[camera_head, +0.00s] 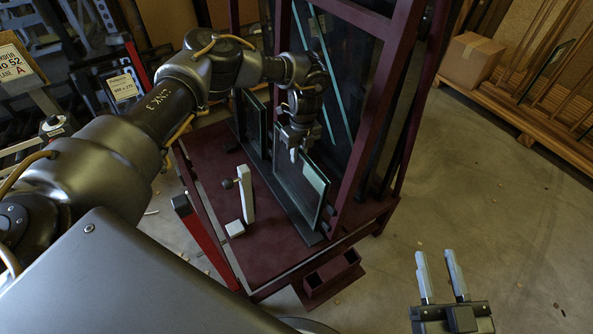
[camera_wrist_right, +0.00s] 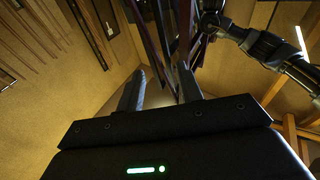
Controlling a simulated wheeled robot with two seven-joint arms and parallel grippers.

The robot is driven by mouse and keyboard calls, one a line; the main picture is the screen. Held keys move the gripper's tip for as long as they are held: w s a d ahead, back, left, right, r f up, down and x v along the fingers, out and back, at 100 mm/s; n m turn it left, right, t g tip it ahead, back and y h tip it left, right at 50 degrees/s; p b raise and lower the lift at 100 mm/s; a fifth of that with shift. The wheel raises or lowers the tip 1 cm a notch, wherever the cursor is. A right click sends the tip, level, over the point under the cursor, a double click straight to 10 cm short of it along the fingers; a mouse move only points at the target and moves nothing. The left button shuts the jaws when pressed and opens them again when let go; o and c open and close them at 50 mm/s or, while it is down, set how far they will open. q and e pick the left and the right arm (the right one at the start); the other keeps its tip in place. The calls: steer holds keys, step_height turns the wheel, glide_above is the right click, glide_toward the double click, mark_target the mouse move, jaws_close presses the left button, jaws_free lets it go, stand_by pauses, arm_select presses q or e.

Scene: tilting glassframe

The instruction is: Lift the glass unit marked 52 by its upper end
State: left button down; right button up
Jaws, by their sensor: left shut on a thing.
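A small dark glass unit (camera_head: 293,190) with pale green edges stands tilted on the dark red frame, a pale label near its upper right corner. No number is readable on it. My left gripper (camera_head: 294,152) is shut on its upper end; the fingertips partly hide that edge. A second small glass unit (camera_head: 255,125) stands behind it, to the left. My right gripper (camera_head: 441,278) is open and empty above the bare floor at the lower right. Its two spread fingers also show in the right wrist view (camera_wrist_right: 161,88).
The dark red frame (camera_head: 375,120) has uprights close to the right of my left gripper, with taller glass panes (camera_head: 322,60) behind. A pale post (camera_head: 246,196) stands on its base. A sign with 52 (camera_head: 18,62) is at far left. A cardboard box (camera_head: 470,59) sits at upper right. The right floor is mostly clear.

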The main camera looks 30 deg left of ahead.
arm_select(q)
steer(key=shift+w+r, duration=0.1)
steer(key=shift+r, duration=0.1)
